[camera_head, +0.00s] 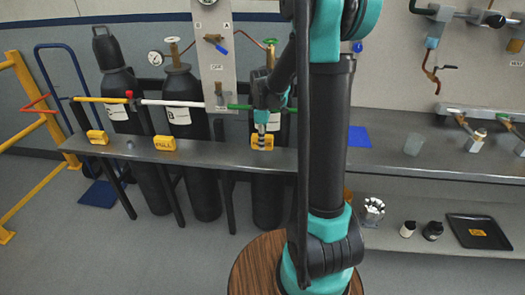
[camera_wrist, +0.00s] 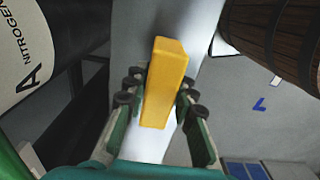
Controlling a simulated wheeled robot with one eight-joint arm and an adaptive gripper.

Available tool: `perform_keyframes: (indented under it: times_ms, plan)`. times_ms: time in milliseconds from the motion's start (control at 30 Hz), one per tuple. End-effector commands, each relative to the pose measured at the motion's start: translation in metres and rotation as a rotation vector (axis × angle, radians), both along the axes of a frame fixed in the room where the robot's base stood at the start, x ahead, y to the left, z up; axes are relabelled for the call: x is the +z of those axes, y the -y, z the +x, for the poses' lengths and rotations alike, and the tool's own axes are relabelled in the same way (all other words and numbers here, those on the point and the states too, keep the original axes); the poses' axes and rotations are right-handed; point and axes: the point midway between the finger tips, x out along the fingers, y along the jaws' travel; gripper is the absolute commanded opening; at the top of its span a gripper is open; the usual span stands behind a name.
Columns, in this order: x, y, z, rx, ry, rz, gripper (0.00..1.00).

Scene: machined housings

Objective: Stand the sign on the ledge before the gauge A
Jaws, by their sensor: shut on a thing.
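The yellow sign (camera_head: 262,142) is between the fingers of my gripper (camera_head: 262,130), at the ledge (camera_head: 215,157) in front of the right-hand cylinder. I cannot tell whether its bottom touches the ledge. In the wrist view my gripper (camera_wrist: 159,90) is shut on the sign (camera_wrist: 164,80), with fingers along both sides. A cylinder marked "A NITROGEN" (camera_wrist: 32,50) stands close by at the upper left of the wrist view. The gauge A is not clearly visible; my arm covers part of that area in the head view.
Two other yellow signs, one at the left (camera_head: 97,137) and one reading FULL (camera_head: 164,143), stand on the ledge. A gauge (camera_head: 155,58) sits at cylinder B (camera_head: 182,120). A blue pad (camera_head: 359,137) lies right of my arm. A black tray (camera_head: 478,232) is on the lower shelf.

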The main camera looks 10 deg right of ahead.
Motion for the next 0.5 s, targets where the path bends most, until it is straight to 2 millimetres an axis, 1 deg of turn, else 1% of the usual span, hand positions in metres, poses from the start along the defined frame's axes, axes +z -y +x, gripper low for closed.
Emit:
perform_keyframes:
  times_ms: [167,300,400,500]
  plan:
    - [-0.013,0.0,0.0,0.0,0.0,0.0,0.0]
    - [-0.033,0.0,0.001,0.0,0.0,0.0,0.0]
    - [-0.043,0.0,0.0,0.0,0.0,0.0,0.0]
    - [-0.046,0.0,0.0,0.0,0.0,0.0,0.0]
